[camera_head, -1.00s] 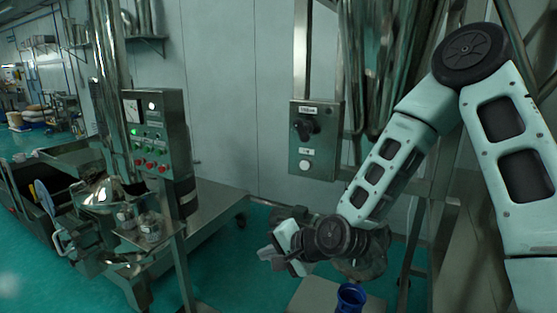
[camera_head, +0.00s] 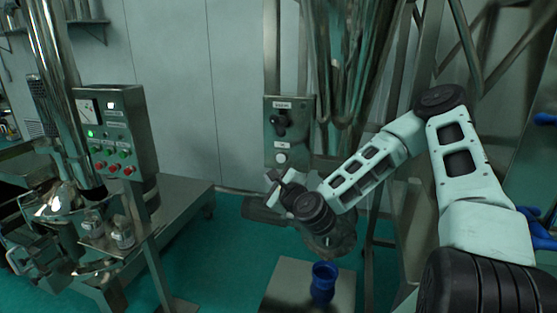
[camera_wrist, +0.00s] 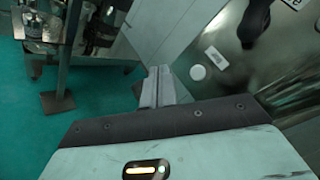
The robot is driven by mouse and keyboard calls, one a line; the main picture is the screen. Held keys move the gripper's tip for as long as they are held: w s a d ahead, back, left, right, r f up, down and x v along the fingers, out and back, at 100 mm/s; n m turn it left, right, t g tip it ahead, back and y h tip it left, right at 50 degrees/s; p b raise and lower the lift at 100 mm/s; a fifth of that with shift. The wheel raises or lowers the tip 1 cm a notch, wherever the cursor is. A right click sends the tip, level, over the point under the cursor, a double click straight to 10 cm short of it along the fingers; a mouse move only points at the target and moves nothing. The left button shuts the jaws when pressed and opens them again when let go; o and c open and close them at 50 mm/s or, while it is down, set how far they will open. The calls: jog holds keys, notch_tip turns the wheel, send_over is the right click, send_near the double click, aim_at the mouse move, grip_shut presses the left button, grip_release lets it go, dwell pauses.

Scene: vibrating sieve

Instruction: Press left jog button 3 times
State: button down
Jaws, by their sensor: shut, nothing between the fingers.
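A steel switch box (camera_head: 303,112) on a post carries a black rotary knob (camera_head: 278,120) and, below it under a white label, a round white button (camera_head: 281,157). The label text is too small to read. The same white button shows in the wrist view (camera_wrist: 198,72), right of the fingertips, with its label beside it. My gripper (camera_head: 272,180) is shut and empty, a little below and left of the button in the head view. In the wrist view its closed fingers (camera_wrist: 156,84) are apart from the button and do not cover it.
A control panel (camera_head: 137,135) with several green and red buttons, a meter and a lit green lamp stands at left. A blue container (camera_head: 324,282) rests on a steel surface (camera_head: 290,287) below my arm. Steel pipes and frame bars stand behind and right of the switch box.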

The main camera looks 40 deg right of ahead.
aim_at(276, 159)
jog(key=shift+d, duration=0.1)
jog(key=shift+w+d, duration=0.9)
jog(key=shift+d, duration=0.25)
jog(key=shift+w+d, duration=0.9)
jog(key=shift+d, duration=0.2)
jog(key=shift+w+d, duration=0.9)
jog(key=shift+d, duration=0.25)
jog(key=shift+w+d, duration=0.25)
jog(key=shift+d, duration=0.05)
jog(key=shift+w+d, duration=0.3)
jog(key=shift+d, duration=0.15)
dwell(0.5)
jog(key=shift+a, duration=0.1)
jog(key=shift+s+a, duration=0.6)
jog(key=shift+a, duration=0.05)
jog(key=shift+s+a, duration=0.8)
jog(key=shift+a, duration=0.2)
jog(key=shift+s+a, duration=0.75)
jog(key=shift+a, duration=0.25)
